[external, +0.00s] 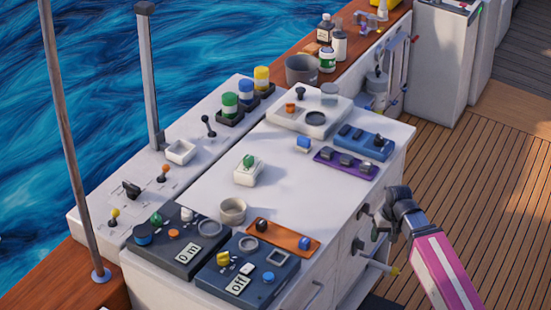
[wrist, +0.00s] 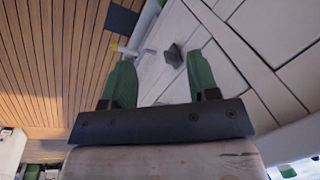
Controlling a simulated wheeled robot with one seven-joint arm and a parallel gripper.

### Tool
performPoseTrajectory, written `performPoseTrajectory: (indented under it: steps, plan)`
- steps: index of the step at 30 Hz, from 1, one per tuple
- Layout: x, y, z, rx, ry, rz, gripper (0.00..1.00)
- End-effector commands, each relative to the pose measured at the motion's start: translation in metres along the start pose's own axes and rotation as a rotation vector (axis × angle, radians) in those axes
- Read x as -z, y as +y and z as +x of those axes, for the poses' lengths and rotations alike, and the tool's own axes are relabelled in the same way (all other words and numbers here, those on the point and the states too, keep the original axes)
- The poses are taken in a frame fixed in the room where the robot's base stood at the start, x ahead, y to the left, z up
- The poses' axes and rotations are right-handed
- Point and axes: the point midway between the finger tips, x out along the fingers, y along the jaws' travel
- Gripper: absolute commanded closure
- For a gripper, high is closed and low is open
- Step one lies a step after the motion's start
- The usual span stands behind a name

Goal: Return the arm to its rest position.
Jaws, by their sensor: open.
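My gripper (external: 380,226) is at the right side of the white console (external: 205,150) in the external view, low beside its side panel. My pink-banded arm reaches up to it from the lower right. In the wrist view the two green fingers of my gripper (wrist: 161,62) are spread apart with nothing held between them. A dark knob (wrist: 173,55) on the white panel shows just beyond and between the fingertips. I cannot tell the exact distance from the fingers to the knob.
Wooden deck (external: 470,190) lies open to the right. Switches and boxes crowd the console top.

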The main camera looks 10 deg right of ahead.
Motion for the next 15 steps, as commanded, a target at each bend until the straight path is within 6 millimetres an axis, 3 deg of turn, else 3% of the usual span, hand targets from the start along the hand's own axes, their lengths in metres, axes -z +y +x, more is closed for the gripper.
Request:
performPoseTrajectory:
  steps: [3, 15]
  plan:
    - [-0.007, 0.017, 0.036, -0.029, -0.007, -0.003, 0.45]
    - [-0.039, 0.073, 0.143, -0.125, -0.019, -0.035, 0.45]
